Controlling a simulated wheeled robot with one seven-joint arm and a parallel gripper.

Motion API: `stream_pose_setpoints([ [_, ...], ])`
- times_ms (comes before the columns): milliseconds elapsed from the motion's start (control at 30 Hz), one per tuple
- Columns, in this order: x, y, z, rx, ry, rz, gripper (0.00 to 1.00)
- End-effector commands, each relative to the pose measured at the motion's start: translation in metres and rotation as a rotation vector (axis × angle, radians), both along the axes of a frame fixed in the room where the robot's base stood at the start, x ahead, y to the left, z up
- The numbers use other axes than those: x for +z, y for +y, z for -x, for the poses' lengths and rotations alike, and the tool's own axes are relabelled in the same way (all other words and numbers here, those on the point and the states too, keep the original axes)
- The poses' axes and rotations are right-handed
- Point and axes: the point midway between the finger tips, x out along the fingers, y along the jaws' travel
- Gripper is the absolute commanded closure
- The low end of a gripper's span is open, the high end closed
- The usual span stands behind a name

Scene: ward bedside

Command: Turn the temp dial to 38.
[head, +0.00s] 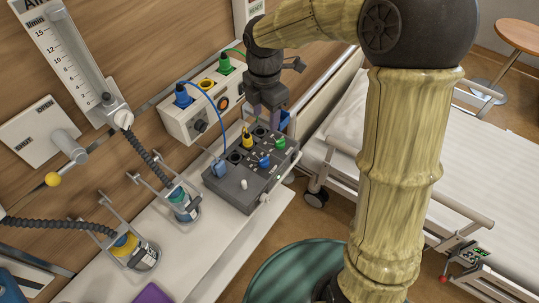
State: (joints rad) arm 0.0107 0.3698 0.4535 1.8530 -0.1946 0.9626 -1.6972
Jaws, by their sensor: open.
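A dark grey control box (241,191) sits on the white shelf in the middle of the head view. On its top are a blue knob (265,161), a green knob (280,144), a small white knob (244,184) and several dark round sockets. Their labels are too small to read, so I cannot tell which is the temp dial or where it points. My gripper (267,112) is open and points down over the far end of the box. It appears apart from the coloured knobs and holds nothing visible. Its fingers hide part of the box's far end.
A yellow plug (247,138) and a blue plug (218,167) stand in the box. A cream wall unit (203,108) with cabled plugs is behind. Bottles with hoses stand on the shelf (215,230) at left. A bed (450,165) is at right.

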Motion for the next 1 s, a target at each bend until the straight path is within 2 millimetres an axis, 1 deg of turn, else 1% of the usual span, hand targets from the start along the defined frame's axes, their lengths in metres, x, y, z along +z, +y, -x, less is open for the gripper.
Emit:
stream_pose_setpoints([
  [133, -0.004, 0.004, 0.002, 0.007, 0.002, 0.000, 0.49],
  [267, -0.016, 0.002, 0.001, 0.003, 0.004, 0.000, 0.49],
  [367, -0.031, -0.001, 0.001, -0.001, 0.004, 0.001, 0.49],
  [600, -0.074, -0.005, 0.000, -0.010, 0.005, 0.002, 0.49],
  [1000, -0.144, -0.003, 0.001, -0.007, 0.004, 0.002, 0.49],
])
